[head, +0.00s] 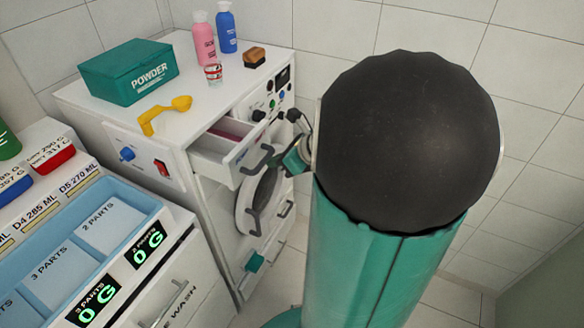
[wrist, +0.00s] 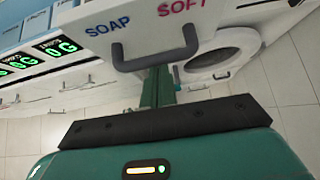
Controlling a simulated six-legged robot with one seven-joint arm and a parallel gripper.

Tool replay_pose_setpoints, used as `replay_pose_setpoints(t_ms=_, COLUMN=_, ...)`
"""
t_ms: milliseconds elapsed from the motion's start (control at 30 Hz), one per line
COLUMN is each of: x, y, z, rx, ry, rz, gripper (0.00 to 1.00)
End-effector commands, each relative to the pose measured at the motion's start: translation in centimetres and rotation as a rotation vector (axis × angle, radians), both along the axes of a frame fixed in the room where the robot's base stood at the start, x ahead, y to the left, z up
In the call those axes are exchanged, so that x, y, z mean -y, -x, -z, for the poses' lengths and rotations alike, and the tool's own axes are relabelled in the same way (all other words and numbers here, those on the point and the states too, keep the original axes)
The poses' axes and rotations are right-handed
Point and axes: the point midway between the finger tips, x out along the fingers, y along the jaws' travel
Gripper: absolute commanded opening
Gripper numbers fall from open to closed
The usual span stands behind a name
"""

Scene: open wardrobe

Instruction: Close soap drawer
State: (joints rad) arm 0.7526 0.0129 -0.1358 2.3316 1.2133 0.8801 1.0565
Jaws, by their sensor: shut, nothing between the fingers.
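The soap drawer (head: 228,150) is pulled out of the upper front of the white washing machine (head: 185,190), with its inside showing. In the wrist view its white front (wrist: 190,20) is marked SOAP and SOFT and has a grey bar handle (wrist: 155,60). My gripper (head: 297,158) is right of the drawer front in the head view, close to the handle. In the wrist view my gripper (wrist: 158,80) is shut and empty, its green fingers just below the handle. I cannot tell whether it touches the handle.
A powder box (head: 128,72), yellow scoop (head: 165,113), pink bottle (head: 203,40), blue bottle (head: 226,30) and brush (head: 254,57) stand on the machine. A round door (head: 262,195) is below the drawer. A counter with a blue tray (head: 115,205) is at left.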

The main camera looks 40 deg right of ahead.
Motion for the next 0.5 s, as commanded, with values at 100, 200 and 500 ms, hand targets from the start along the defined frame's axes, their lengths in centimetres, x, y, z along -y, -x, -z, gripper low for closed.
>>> replay_pose_setpoints(t_ms=100, x=-1.0, y=-3.1, z=0.1, rx=-0.001, ry=-0.001, rz=-0.008, gripper=0.0)
replay_pose_setpoints(t_ms=200, x=-1.8, y=-5.6, z=0.1, rx=-0.001, ry=-0.001, rz=-0.008, gripper=0.0)
replay_pose_setpoints(t_ms=500, x=-3.2, y=-10.3, z=0.1, rx=-0.001, ry=-0.001, rz=-0.003, gripper=0.0)
